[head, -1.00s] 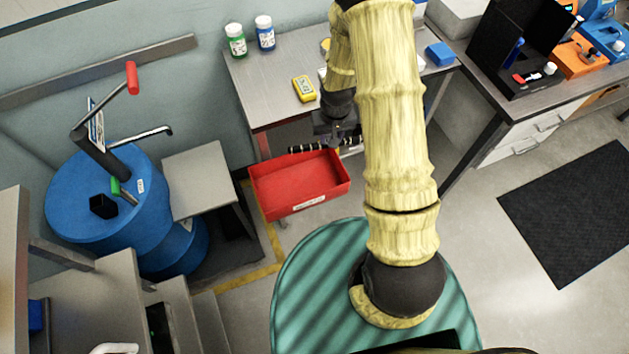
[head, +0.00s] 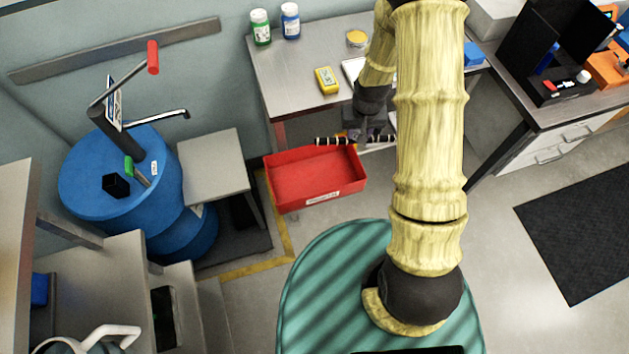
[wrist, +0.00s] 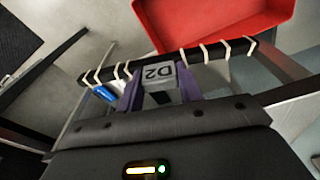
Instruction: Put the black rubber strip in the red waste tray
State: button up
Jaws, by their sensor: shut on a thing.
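The black rubber strip (head: 333,141) with pale bands is held crosswise in my gripper (head: 362,140). In the wrist view the strip (wrist: 222,51) extends to both sides of my gripper (wrist: 158,75), which is shut on its middle, by a grey block marked D2. The red waste tray (head: 315,204) is empty where it shows and has a pale label on its near side. In the head view the strip's left part appears at the tray's far rim. The tray (wrist: 220,14) also shows beyond the strip in the wrist view. The height gap cannot be told.
A blue drum (head: 120,185) and a grey step (head: 208,163) stand left of the tray.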

jog(key=s+a+f+n+b, duration=0.1)
jog(key=a+f+n+b, duration=0.1)
jog(key=a+f+b, duration=0.7)
jog(key=a+b, duration=0.3)
jog(key=b, duration=0.5)
jog(key=shift+s+a+f+n, duration=0.3)
jog(key=shift+f, duration=0.1)
jog(key=shift+f, duration=3.15)
jog(key=shift+f+b, duration=0.35)
jog(key=shift+f, duration=1.5)
